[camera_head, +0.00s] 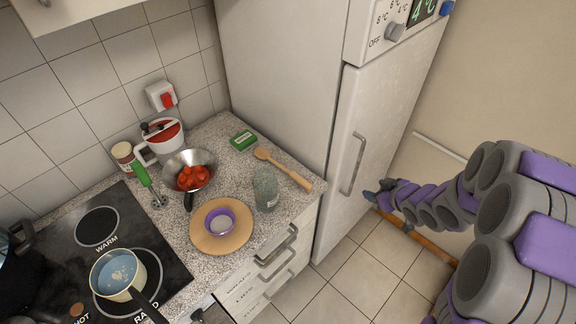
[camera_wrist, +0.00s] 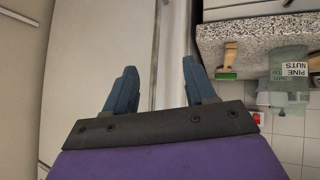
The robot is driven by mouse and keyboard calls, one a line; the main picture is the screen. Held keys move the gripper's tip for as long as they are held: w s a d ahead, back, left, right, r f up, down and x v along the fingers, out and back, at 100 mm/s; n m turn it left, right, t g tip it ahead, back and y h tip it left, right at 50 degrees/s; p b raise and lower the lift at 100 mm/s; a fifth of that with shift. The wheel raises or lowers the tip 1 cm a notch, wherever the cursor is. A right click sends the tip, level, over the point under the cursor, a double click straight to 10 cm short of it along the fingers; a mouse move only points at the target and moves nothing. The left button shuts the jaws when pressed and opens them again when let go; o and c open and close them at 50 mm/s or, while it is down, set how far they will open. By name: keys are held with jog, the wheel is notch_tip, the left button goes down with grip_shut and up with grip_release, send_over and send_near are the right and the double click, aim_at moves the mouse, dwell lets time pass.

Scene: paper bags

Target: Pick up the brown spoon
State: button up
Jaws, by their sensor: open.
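The brown spoon (camera_head: 284,169) is wooden and lies on the counter, its round bowl toward the back and its handle toward the right front edge. In the wrist view, which looks upside down, a brown piece that looks like its handle (camera_wrist: 229,55) shows at upper right. My gripper (camera_head: 376,196) is to the right of the counter, in front of the fridge door, apart from the spoon. In the wrist view my gripper (camera_wrist: 160,78) shows two blue fingers spread apart with nothing between them.
A green box (camera_head: 243,139) lies near the spoon's bowl. A round board (camera_head: 204,243) holds a purple bowl (camera_head: 231,212). The fridge handle (camera_head: 353,163) sticks out near my gripper.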

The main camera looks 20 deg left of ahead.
aim_at(304, 182)
jog(key=s+a+f+n+g+y, duration=0.2)
jog(key=s+a+y, duration=0.3)
jog(key=a, duration=0.5)
jog(key=shift+y, duration=0.6)
jog(key=x, duration=1.2)
jog(key=shift+w+b, duration=0.4)
jog(key=b+x, duration=0.1)
jog(key=x, duration=0.2)
jog(key=shift+s+a+f, duration=0.1)
jog(key=shift+a+f, duration=0.1)
jog(key=shift+f, duration=0.05)
jog(key=shift+x, duration=0.75)
jog(key=shift+r, duration=0.1)
jog(key=shift+c, duration=0.4)
grip_shut()
